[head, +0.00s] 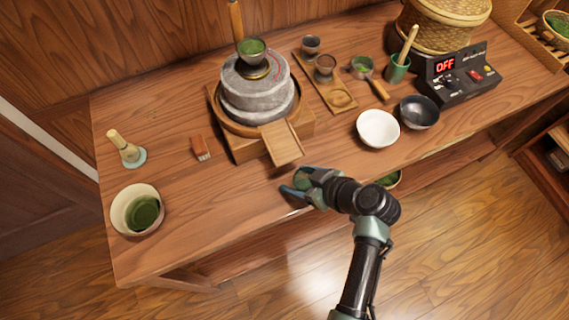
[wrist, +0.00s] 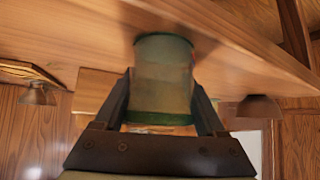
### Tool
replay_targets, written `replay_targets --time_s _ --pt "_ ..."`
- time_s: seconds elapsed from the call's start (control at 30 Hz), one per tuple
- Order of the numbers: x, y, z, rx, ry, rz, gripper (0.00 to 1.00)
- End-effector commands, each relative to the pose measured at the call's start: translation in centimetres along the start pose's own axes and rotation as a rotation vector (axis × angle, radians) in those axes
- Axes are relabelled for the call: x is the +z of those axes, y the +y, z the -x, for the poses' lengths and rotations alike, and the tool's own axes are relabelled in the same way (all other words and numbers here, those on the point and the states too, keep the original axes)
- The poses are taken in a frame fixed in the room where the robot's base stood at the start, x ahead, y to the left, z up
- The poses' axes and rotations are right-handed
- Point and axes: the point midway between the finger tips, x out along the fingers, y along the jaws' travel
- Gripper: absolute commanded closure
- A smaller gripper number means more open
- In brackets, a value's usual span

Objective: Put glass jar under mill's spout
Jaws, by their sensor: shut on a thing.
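The stone mill (head: 258,98) stands on a wooden base at the back of the table. Its wooden spout (head: 283,146) slopes towards the front edge. My gripper (head: 298,187) is just in front of the spout, near the table's front edge. It is shut on the glass jar (wrist: 163,82), which shows between the fingers in the wrist view, cloudy with green rims. In the head view the jar (head: 302,180) is mostly hidden by my gripper. The jar is apart from the spout's end. Whether it touches the table I cannot tell.
A white bowl (head: 378,128) and a dark bowl (head: 419,112) stand right of the spout. A small brush (head: 200,148), a whisk (head: 125,149) and a bowl with green content (head: 137,210) are at the left.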

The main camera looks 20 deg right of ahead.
Motion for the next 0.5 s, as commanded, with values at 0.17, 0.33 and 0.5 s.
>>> replay_targets --time_s 0.17,0.33,0.5 --pt "-2.0 0.0 -1.8 -0.003 0.001 0.004 0.96" --pt "-3.3 0.0 -3.2 0.000 0.000 -0.001 0.96" --pt "-3.0 0.0 -3.4 0.001 0.000 0.001 0.96"
